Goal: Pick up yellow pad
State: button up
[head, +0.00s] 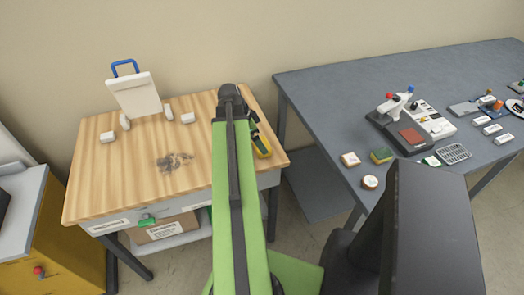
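A yellow and black object (261,142) is at the right edge of the wooden table, partly hidden by my green arm.
A white board with a blue handle (135,95), white blocks (188,118) and a grey pile (174,161) are on the wooden table (95,170). The grey table (325,98) holds a machine with a red pad (412,137), a wire rack (454,153) and a round piece (370,182).

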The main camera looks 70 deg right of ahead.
jog(key=b+x, duration=0.4)
jog(key=x, duration=0.1)
jog(key=shift+w+d+f, duration=0.1)
jog(key=shift+w+f, duration=0.05)
jog(key=shift+r, duration=0.2)
jog(key=c, duration=1.3)
notch_tip(320, 180, up, 10)
jog(key=p, duration=1)
jog(key=shift+r, duration=0.15)
jog(key=o, duration=0.9)
jog(key=shift+c, duration=0.2)
jog(key=c, duration=0.7)
